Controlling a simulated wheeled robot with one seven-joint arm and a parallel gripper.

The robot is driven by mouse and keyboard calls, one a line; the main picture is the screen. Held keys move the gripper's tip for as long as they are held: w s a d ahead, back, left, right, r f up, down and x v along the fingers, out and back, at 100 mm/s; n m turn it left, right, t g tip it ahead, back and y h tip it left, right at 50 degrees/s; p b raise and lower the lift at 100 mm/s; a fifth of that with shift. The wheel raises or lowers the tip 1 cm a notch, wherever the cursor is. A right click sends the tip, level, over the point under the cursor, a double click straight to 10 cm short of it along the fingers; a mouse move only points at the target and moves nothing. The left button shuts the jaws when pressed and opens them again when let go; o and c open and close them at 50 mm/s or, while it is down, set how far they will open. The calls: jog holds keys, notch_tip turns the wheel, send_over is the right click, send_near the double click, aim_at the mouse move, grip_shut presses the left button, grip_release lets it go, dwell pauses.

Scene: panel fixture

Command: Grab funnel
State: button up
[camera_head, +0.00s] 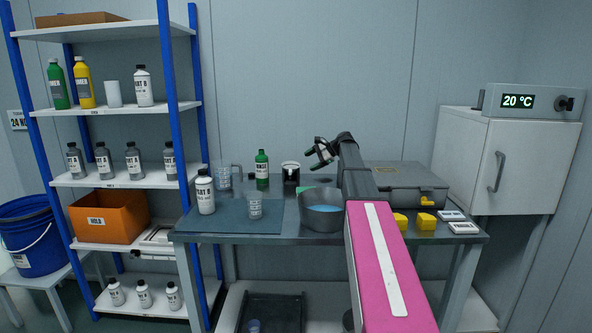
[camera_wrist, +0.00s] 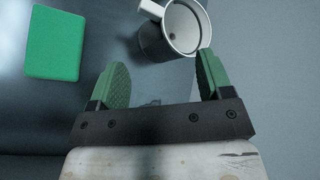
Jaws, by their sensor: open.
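A round, light-rimmed vessel with a side handle and a dark hole in its bottom, seemingly the funnel (camera_wrist: 184,24), is at the top of the wrist view, just beyond my right fingertip. In the head view a dark vessel with a pale rim, likely the same funnel (camera_head: 291,166), stands at the back of the table, left of my gripper. My gripper (camera_head: 318,154) is open and empty above the table. In the wrist view its green finger pads (camera_wrist: 160,75) are wide apart with nothing between them. Whether a finger touches the funnel I cannot tell.
A green flat piece (camera_wrist: 53,43) lies left of the fingers. A green bottle (camera_head: 262,168), a beaker (camera_head: 255,208) and a large metal pot (camera_head: 322,219) share the table (camera_head: 260,238). A grey case (camera_head: 405,190) and yellow blocks (camera_head: 426,222) are to the right.

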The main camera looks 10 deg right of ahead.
aim_at(290, 173)
jog(key=x, duration=1)
jog(key=shift+w+a+f, duration=0.15)
jog(key=shift+w+f, duration=0.1)
jog(key=shift+f, duration=0.1)
jog(key=c, duration=1.3)
jog(key=shift+s, duration=0.1)
jog(key=shift+c, duration=0.2)
jog(key=shift+f, duration=0.1)
